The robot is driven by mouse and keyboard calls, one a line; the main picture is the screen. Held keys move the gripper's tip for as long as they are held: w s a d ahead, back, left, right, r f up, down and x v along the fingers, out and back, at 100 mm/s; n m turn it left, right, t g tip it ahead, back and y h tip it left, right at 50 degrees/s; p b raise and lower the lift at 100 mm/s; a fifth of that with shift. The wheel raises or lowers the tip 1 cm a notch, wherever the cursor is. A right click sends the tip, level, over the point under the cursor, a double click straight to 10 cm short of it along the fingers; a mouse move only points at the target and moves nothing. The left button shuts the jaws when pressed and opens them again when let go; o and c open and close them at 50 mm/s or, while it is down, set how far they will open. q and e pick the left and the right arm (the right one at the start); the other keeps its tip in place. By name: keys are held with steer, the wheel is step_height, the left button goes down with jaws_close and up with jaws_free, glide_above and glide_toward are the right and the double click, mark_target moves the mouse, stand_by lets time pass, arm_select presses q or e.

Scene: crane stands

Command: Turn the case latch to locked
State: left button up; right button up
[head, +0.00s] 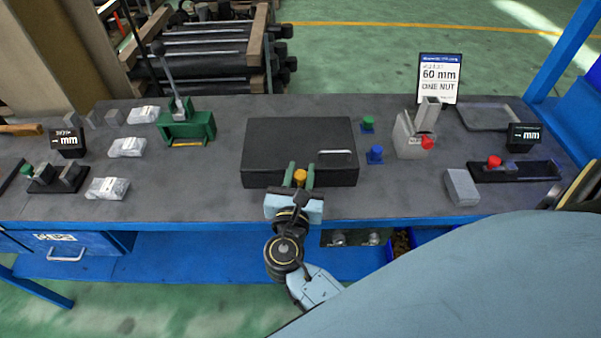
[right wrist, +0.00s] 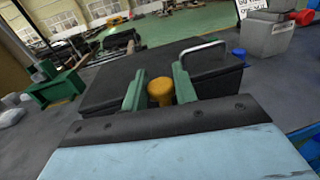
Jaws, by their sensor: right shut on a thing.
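The black case (head: 298,135) lies closed on the dark worktable, with a pale handle (head: 337,152) on its top. A yellow latch knob (head: 299,177) is at the case's front edge. My right gripper (head: 300,172) reaches in from the front, with its green fingers shut on the knob, one on each side. The right wrist view also shows the yellow knob (right wrist: 160,91) between the fingers, with the case (right wrist: 205,78) behind. I cannot tell from the knob whether the latch is turned to locked. My left gripper is not in view.
A green lever press (head: 187,126) stands left of the case. A blue button (head: 375,154) and a green one (head: 368,122) are close on its right. A grey block with a red knob (head: 410,138) stands further right. The table in front of the press is clear.

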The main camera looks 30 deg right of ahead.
steer(key=shift+r+m+g+h, duration=0.1)
steer(key=shift+m+g+h, duration=0.5)
steer(key=shift+g+h, duration=0.1)
steer(key=o, duration=1)
steer(key=shift+c, duration=0.2)
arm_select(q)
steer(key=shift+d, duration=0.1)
